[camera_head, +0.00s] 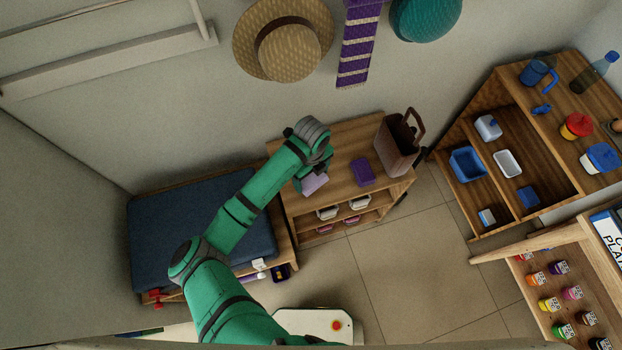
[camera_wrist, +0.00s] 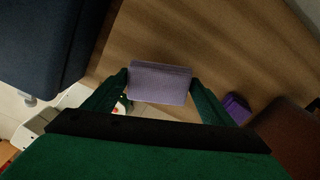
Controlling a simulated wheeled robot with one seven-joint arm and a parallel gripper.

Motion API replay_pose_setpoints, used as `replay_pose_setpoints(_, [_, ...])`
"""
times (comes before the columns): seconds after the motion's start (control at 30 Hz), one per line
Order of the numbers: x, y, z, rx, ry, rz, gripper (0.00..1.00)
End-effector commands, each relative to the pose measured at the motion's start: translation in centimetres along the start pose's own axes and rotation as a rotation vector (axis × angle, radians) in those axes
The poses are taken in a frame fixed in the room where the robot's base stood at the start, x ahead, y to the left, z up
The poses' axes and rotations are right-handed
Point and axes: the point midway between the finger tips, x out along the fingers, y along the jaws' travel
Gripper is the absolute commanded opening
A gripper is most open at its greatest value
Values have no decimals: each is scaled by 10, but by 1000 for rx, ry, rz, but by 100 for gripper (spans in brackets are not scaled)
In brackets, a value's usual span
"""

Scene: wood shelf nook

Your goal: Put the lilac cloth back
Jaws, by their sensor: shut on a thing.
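The lilac cloth (camera_head: 314,184) is a small folded pad. My gripper (camera_head: 313,176) is shut on it, over the left part of the small wooden shelf's top (camera_head: 340,146). In the wrist view the cloth (camera_wrist: 160,84) sits between the two green fingers of my gripper (camera_wrist: 160,88), with a finger at each short side. I cannot tell for sure whether the cloth touches the wood below. A purple box-like item (camera_head: 362,172) lies on the same top to the right; its corner also shows in the wrist view (camera_wrist: 236,108).
A brown bag (camera_head: 397,148) with a handle stands at the top's right end. A blue-cushioned bench (camera_head: 165,240) adjoins on the left. Shelf compartments below hold white containers (camera_head: 327,213) and pink items (camera_head: 324,229). A hat (camera_head: 283,40) and striped scarf (camera_head: 359,45) hang on the wall behind.

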Motion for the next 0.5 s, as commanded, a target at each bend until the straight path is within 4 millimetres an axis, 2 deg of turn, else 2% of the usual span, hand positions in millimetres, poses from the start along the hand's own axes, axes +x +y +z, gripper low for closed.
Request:
replay_pose_setpoints(0.23, [30, -1, 2, -3, 2, 0, 56])
replay_pose_setpoints(0.5, [33, 0, 3, -4, 0, 0, 56])
